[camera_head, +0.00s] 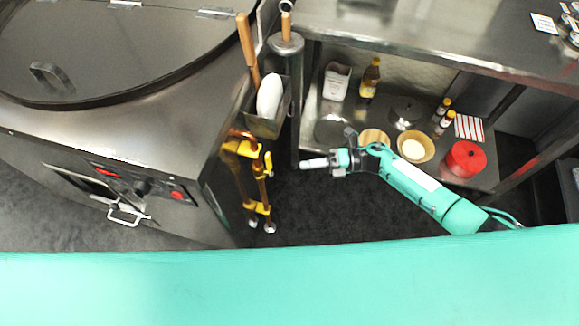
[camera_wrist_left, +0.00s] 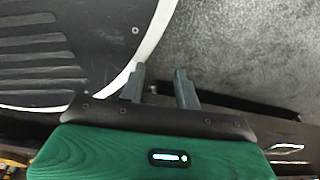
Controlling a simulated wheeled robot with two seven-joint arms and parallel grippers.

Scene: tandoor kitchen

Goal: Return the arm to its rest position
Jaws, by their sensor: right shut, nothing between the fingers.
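My right arm (camera_head: 430,195) is teal and comes in from the right in the head view. Its gripper (camera_head: 306,163) points left, shut and empty, above the dark floor in front of the lower shelf. My left gripper does not show in the head view. In the left wrist view the left gripper (camera_wrist_left: 160,84) has its two grey fingers apart, with nothing between them. A dark ribbed surface with a pale curved edge and grey floor lie beyond it.
A large steel tandoor (camera_head: 150,140) stands at the left. A holder (camera_head: 265,125) with wooden-handled tools and yellow-orange tongs (camera_head: 246,150) hang at its side. The lower shelf holds bottles, a tan bowl (camera_head: 416,147) and a red container (camera_head: 464,160). Open floor lies left of the right gripper.

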